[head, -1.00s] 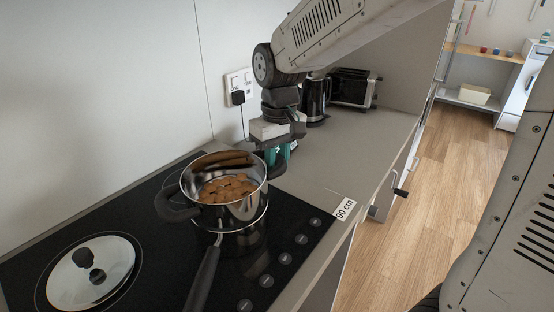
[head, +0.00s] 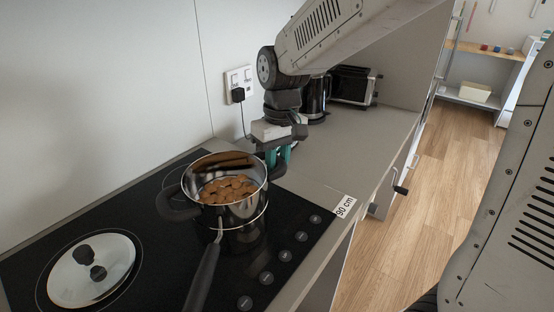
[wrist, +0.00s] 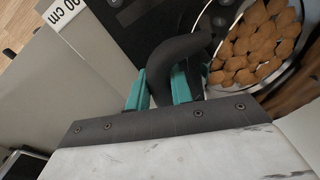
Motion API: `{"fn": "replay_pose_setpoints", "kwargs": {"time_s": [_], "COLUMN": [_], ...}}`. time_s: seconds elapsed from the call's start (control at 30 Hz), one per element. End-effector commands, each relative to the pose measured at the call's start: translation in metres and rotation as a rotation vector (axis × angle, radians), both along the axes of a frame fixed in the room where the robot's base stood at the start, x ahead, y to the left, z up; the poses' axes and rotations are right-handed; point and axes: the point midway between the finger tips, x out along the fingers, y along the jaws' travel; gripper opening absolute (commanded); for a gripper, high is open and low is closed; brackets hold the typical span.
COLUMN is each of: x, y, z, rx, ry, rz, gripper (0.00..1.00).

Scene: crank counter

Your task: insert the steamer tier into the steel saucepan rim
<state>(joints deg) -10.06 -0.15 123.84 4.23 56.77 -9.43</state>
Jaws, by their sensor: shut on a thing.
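The steamer tier (head: 243,211) is a shiny steel pot with two black side handles, full of brown pieces. It stands at the steel saucepan's (head: 204,272) top, roughly upright. The saucepan is on the hob, its long black handle pointing toward the front. Its bright rim shows as an arc around the tier's lower wall; I cannot tell whether the tier is fully seated. My gripper (head: 278,158) is shut on the tier's far-right handle. In the wrist view the teal fingers (wrist: 161,88) straddle that curved black handle (wrist: 180,52). The saucepan is mostly hidden there.
A glass lid (head: 92,268) with a black knob lies on the hob at left. Hob knobs (head: 283,257) line the right edge. A kettle (head: 315,98) and a toaster (head: 352,86) stand farther back. The wall is close on the left.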

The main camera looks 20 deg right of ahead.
Motion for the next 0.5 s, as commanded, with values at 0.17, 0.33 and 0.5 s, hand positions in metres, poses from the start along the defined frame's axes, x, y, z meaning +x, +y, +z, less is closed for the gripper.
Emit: {"fn": "replay_pose_setpoints", "kwargs": {"time_s": [0.17,0.33,0.5], "x": [0.0002,0.0002,0.0001], "y": [0.0002,0.0001,0.0001], "z": [-0.0035,-0.0045,-0.0045], "rx": [0.0,0.0,0.0], "ry": [-0.001,-0.001,-0.001], "rz": [0.0,0.0,0.0], "gripper": [0.0,0.0,0.47]}}
